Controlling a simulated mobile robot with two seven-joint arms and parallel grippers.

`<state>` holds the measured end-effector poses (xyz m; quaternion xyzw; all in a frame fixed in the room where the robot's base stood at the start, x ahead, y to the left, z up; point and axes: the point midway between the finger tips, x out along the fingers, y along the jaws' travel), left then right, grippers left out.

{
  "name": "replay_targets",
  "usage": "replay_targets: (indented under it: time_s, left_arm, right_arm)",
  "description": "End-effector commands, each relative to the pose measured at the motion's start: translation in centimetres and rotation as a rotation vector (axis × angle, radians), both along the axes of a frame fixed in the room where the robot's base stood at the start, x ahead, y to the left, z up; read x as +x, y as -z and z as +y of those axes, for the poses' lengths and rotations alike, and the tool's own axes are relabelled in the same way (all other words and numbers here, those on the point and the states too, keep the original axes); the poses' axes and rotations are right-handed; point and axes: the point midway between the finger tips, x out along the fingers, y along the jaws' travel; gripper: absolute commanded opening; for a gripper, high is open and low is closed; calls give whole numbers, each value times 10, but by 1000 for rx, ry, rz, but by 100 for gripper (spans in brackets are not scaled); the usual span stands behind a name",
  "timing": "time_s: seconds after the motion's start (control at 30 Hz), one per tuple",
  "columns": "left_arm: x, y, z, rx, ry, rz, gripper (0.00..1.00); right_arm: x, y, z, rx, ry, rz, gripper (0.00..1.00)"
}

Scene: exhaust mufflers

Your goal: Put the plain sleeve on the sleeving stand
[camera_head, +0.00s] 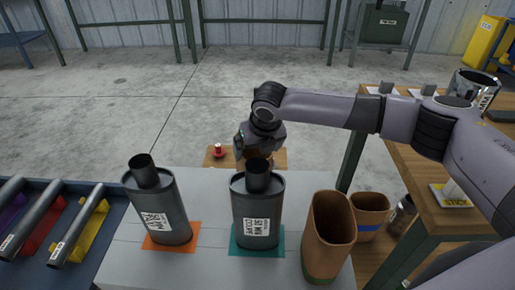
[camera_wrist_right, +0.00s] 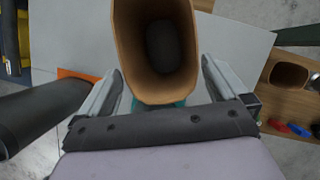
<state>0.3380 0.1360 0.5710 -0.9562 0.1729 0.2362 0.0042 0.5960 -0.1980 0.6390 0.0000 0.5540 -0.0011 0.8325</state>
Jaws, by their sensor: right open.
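A tall brown sleeve (camera_head: 328,235) with a green lower band stands at the right of the grey table. A brown sleeve with a blue band (camera_head: 369,216) stands on wood beyond it. I cannot tell which is the plain sleeve, or pick out the sleeving stand. My right gripper (camera_head: 256,160) is low behind the middle muffler (camera_head: 258,215), its fingertips mostly hidden. In the wrist view it is open (camera_wrist_right: 160,92), its fingers on either side of an open brown sleeve (camera_wrist_right: 187,78) with something dark inside. I cannot tell whether they touch. My left gripper is not in view.
Another muffler (camera_head: 160,210) stands on an orange mat (camera_head: 170,244); the middle one is on a teal mat (camera_head: 235,246). Pipes in coloured holders (camera_head: 82,228) lie at the left. A wooden board with a red piece (camera_head: 218,151) is behind the table. A wooden bench (camera_head: 425,195) is at the right.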

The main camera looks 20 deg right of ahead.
Motion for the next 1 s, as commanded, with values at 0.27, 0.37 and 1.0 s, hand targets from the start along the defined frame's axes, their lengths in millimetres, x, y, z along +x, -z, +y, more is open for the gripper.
replay_targets:
  time_s: [0.27,0.37,1.0]
  left_arm:
    - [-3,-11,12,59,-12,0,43]
    - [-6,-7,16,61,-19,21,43]
    - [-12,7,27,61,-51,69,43]
  right_arm:
    - [-20,-52,-1,1,0,-1,100]
    - [-28,-72,0,1,0,-2,100]
    - [-45,-109,0,0,1,0,100]
